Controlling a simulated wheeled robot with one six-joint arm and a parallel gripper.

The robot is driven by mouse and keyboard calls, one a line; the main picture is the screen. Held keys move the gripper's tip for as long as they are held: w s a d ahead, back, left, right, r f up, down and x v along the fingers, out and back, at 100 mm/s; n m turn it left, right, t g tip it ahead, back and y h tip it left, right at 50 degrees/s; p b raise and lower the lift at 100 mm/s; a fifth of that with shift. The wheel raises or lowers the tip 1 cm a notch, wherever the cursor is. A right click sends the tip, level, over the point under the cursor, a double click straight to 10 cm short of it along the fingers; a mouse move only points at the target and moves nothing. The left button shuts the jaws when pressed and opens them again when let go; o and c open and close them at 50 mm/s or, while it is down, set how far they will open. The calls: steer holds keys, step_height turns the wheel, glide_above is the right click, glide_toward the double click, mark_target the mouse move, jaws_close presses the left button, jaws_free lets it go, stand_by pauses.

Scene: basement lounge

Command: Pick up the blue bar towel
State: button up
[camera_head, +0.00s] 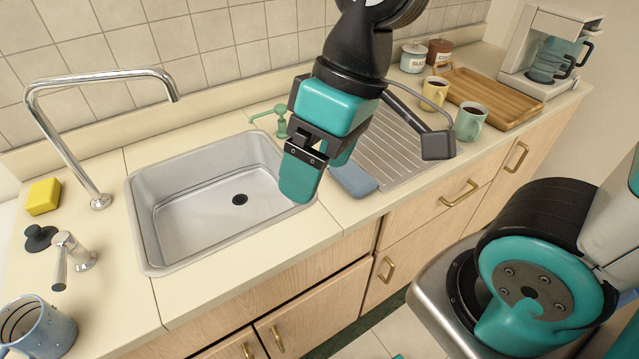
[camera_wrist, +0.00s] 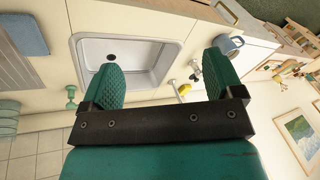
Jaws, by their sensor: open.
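The blue bar towel (camera_head: 354,180) looks like a flat, folded, muted blue pad. It lies on the counter at the front left edge of the ribbed drainboard, just right of the sink, and my gripper hides part of it. A blue flat piece, apparently the same towel (camera_wrist: 22,32), shows at the upper left of the wrist view, outside the left finger. My gripper (camera_head: 319,168) is open and empty, with teal fingers above the counter by the sink's right rim. In the wrist view, the gap between the fingers (camera_wrist: 163,76) faces the sink.
The sink (camera_head: 215,200) is left of the towel, with a tall chrome faucet (camera_head: 100,200) and a yellow sponge (camera_head: 44,197) farther left. A green soap dispenser (camera_head: 281,122) stands behind the sink. Mugs (camera_head: 470,122), a wooden tray (camera_head: 490,97) and a coffee maker (camera_head: 540,50) are right.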

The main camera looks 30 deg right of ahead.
steer(key=shift+o, duration=0.8)
steer(key=w+d+f+m+h, duration=0.1)
steer(key=w+d+f+m, duration=0.1)
steer(key=w+d, duration=0.4)
steer(key=w+f, duration=0.1)
steer(key=w, duration=0.2)
steer(key=shift+w+h+b, duration=0.3)
steer(key=shift+w+b, duration=0.05)
steer(key=shift+w, duration=0.05)
steer(key=m+h+p, duration=0.2)
steer(key=m, duration=0.2)
glide_above(355, 175)
steer(key=f, duration=1.7)
steer(key=shift+w+a+f, duration=0.15)
steer(key=shift+a+f, duration=0.1)
steer(key=shift+f, duration=0.15)
steer(key=shift+d+f+p, duration=0.15)
steer(key=shift+f+p, duration=0.25)
steer(key=shift+f, duration=1.05)
steer(key=shift+d+f+p, duration=0.1)
steer(key=shift+f+p, duration=0.25)
steer(key=shift+f, duration=1.05)
steer(key=c, duration=1)
steer(key=shift+o, duration=0.2)
steer(key=shift+r, duration=0.1)
step_height(355, 175, up, 20)
steer(key=b, duration=0.3)
